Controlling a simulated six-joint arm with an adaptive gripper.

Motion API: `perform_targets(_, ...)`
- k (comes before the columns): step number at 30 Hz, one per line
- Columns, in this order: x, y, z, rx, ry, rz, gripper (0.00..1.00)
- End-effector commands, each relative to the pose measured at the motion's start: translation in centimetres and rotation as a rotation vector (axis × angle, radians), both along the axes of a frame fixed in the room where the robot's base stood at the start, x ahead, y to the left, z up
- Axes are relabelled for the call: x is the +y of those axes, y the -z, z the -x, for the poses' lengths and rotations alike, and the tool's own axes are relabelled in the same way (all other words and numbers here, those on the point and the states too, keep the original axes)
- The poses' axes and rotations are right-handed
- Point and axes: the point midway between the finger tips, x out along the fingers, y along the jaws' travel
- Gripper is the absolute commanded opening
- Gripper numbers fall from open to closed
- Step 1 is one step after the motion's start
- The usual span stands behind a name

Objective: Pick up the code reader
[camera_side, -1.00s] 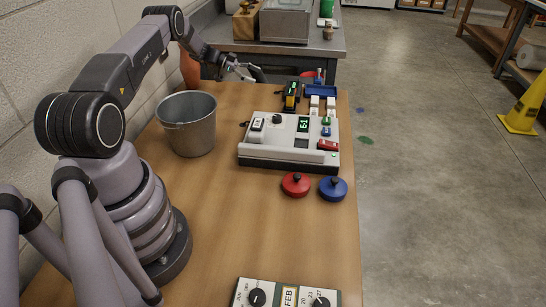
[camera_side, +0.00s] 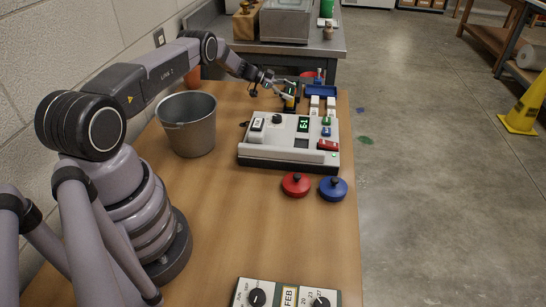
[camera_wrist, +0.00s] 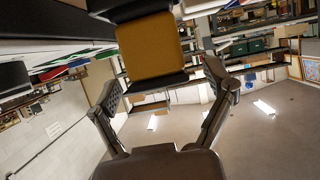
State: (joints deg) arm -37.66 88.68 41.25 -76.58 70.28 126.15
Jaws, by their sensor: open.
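The code reader, a black and yellow handheld device (camera_side: 290,103), stands at the back of the wooden table, behind the white panel box. In the wrist view its yellow face with black edges (camera_wrist: 151,48) fills the upper middle. My gripper (camera_side: 285,90) is at the reader's upper part in the side view and partly covers it. In the wrist view the two fingers of my gripper (camera_wrist: 163,80) are spread, one on each side of the reader. I see gaps between the fingers and the reader.
The white panel box (camera_side: 260,153) with buttons and a green display stands just in front. A blue tray (camera_side: 322,90) with white pieces is close on the right. A metal bucket (camera_side: 188,125) stands left. Red (camera_side: 296,185) and blue (camera_side: 333,189) knobbed discs lie nearer.

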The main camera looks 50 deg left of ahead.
Motion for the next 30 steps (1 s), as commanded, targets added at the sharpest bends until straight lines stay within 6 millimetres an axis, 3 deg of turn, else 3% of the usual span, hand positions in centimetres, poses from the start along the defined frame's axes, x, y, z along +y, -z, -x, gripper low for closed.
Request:
perform_targets(6,0.01,0.0,-0.02,0.0,-0.001,0.0,0.8)
perform_targets(22,0.03,-0.01,0.01,0.001,0.0,0.001,0.11)
perform_targets(30,0.04,-0.17,-0.02,-0.001,-0.001,0.0,0.1)
